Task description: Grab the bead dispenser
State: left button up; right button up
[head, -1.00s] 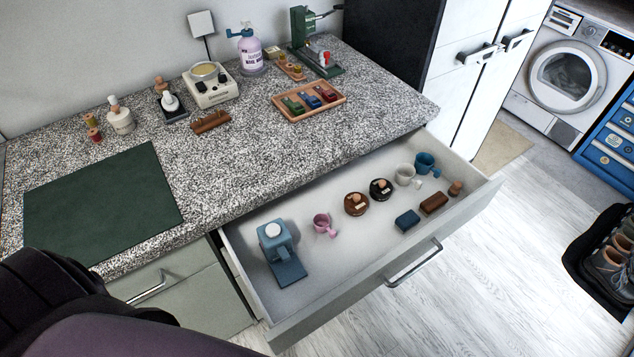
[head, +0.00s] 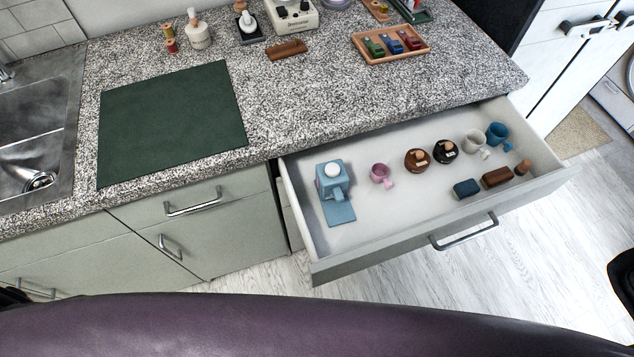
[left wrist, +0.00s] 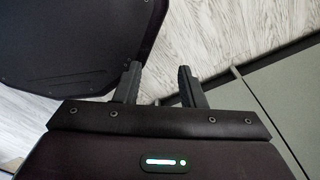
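A blue device with a white round top and a flat blue foot stands upright in the left end of the open drawer; it looks like the bead dispenser (head: 332,182). The drawer (head: 440,225) is pulled out below the counter. My left gripper (left wrist: 159,66) shows in the left wrist view with its two fingers apart and nothing between them, over pale floor beside cabinet fronts. It does not show in the head view, and neither does my right gripper. A purple link of mine crosses the bottom of the head view.
A green mat (head: 172,120) lies on the counter, beside a sink (head: 35,110) at left.

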aim_at(335, 205)
jog(key=k+j, duration=0.1)
jog(key=j, duration=0.25)
jog(key=k+j, duration=0.1)
jog(key=j, duration=0.2)
jog(key=k+j, duration=0.15)
jog(key=j, duration=0.2)
jog(key=k+j, duration=0.1)
jog(key=j, duration=0.25)
